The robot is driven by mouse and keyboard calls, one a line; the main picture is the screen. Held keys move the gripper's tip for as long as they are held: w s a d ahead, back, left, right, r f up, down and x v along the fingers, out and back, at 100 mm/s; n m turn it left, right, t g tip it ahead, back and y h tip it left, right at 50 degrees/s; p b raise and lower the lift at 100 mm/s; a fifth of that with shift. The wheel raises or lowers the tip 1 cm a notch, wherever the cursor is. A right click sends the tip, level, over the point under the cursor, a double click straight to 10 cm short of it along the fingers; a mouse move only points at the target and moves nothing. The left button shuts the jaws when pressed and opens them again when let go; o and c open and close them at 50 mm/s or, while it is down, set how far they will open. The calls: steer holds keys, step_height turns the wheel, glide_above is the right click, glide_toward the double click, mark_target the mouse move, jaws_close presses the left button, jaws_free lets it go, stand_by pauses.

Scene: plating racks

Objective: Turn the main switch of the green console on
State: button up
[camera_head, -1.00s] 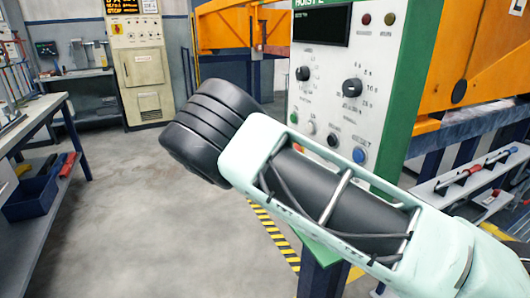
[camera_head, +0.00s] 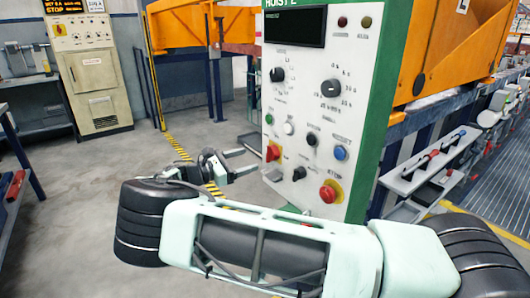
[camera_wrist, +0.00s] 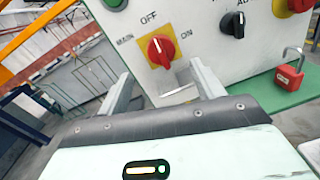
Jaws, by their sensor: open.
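The green console (camera_head: 374,125) has a white panel with a green frame, right of centre in the head view. Its main switch (camera_head: 272,152) is a red knob on a yellow plate at the panel's lower left. In the wrist view the main switch (camera_wrist: 161,50) sits between the labels MAIN, OFF and ON. Its white mark appears to point towards OFF. My gripper (camera_head: 256,154) is open and empty to the left of the panel, by the switch. In the wrist view the fingers of my gripper (camera_wrist: 162,82) stand apart below the knob, which is not gripped.
A black selector (camera_wrist: 233,24) and a red emergency button (camera_head: 328,193) are right of the switch. A red padlock (camera_wrist: 289,76) rests on a green ledge. A grey bracket (camera_wrist: 178,82) juts out below the switch. Open floor lies left of the console.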

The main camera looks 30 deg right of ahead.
mark_target(271, 153)
steer(key=d+p, duration=0.1)
steer(key=d, duration=0.7)
steer(key=shift+s, duration=0.2)
steer(key=c, duration=1)
